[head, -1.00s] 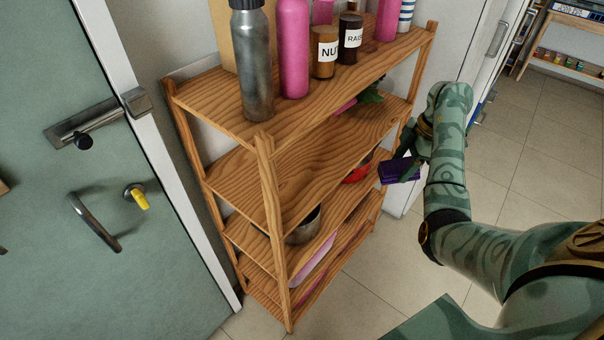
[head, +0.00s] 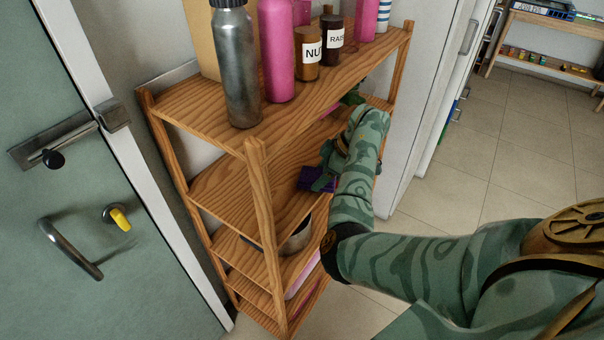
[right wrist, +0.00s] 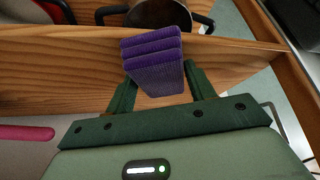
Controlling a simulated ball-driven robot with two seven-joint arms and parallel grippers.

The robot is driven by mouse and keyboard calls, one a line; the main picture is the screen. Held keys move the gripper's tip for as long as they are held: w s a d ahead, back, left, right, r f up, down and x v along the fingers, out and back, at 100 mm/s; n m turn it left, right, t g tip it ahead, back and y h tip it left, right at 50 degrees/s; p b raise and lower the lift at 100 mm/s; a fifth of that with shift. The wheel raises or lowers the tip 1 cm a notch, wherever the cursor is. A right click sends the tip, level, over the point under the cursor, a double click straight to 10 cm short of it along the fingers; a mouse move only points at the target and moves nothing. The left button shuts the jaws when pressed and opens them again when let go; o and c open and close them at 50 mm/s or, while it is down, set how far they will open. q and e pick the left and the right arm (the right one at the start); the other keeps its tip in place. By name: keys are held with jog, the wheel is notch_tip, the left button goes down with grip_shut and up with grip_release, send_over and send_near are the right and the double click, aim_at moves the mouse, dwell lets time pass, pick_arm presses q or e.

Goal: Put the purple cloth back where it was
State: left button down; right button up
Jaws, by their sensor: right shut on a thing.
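The folded purple cloth (head: 316,178) is in my right gripper (head: 326,180), at the second shelf board (head: 235,183) from the top of the wooden rack. In the right wrist view the cloth (right wrist: 153,62) sits between the two dark green fingers (right wrist: 156,90), which are shut on it. There it shows in front of a wooden board (right wrist: 60,75); I cannot tell whether it touches the wood. My forearm hides part of the shelf's right end in the head view. My left gripper is not in view.
Bottles stand on the top board, including a grey one (head: 240,65) and a pink one (head: 276,50), with labelled brown jars (head: 307,53). A metal pot (head: 296,238) is on a lower board. The second board's left part is bare. A green door (head: 60,190) stands left.

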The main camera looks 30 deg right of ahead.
aim_at(303, 172)
jog(key=w+a+b, duration=0.1)
jog(key=w+a, duration=0.2)
jog(key=shift+w+a+f, duration=0.1)
jog(key=shift+w+a, duration=0.3)
jog(key=shift+f, duration=0.25)
jog(key=shift+s+d, duration=0.1)
jog(key=shift+d, duration=0.05)
jog(key=shift+f, duration=0.1)
jog(key=o, duration=0.9)
